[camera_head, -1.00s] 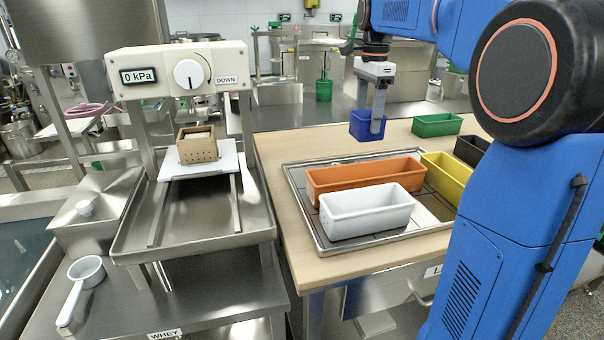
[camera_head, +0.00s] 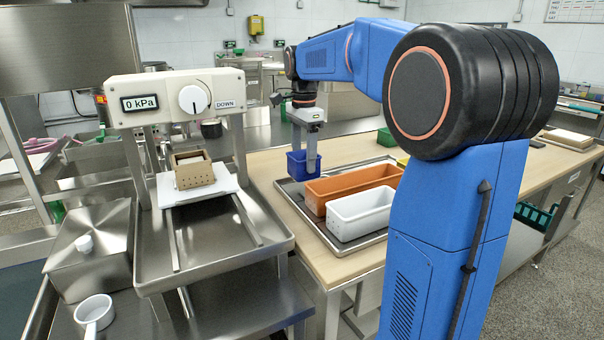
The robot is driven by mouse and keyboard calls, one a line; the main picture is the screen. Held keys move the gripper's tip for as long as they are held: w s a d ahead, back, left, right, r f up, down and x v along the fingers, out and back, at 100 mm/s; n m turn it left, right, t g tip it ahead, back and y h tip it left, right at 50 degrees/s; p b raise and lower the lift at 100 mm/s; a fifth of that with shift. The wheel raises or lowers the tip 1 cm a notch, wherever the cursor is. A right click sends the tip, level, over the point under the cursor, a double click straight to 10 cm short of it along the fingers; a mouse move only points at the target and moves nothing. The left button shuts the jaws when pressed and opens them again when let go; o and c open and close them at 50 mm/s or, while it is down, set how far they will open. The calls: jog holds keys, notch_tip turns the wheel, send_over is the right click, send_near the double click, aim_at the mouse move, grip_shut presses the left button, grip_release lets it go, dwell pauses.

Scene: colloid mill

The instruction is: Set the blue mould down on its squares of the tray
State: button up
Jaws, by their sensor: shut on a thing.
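The blue mould (camera_head: 297,164) is a small open box. My gripper (camera_head: 312,158) is shut on its right-hand wall, pointing straight down, with the mould upright. The mould is at the back left corner of the metal tray (camera_head: 312,232), behind the orange mould. I cannot tell whether its base touches the tray. The long orange mould (camera_head: 345,184) and the white mould (camera_head: 360,214) stand on the tray in front of it. The squares under the blue mould are hidden.
A yellow mould (camera_head: 402,162) and a green mould (camera_head: 386,138) show partly behind my arm. The tray lies on a wooden table (camera_head: 268,166). Left of it stands a press (camera_head: 178,97) with a brown perforated box (camera_head: 194,172) on a white board.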

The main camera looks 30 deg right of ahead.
aim_at(304, 170)
jog(key=shift+f, duration=2.25)
jog(key=o, duration=1.1)
jog(key=shift+f, duration=0.1)
notch_tip(304, 170, up, 12)
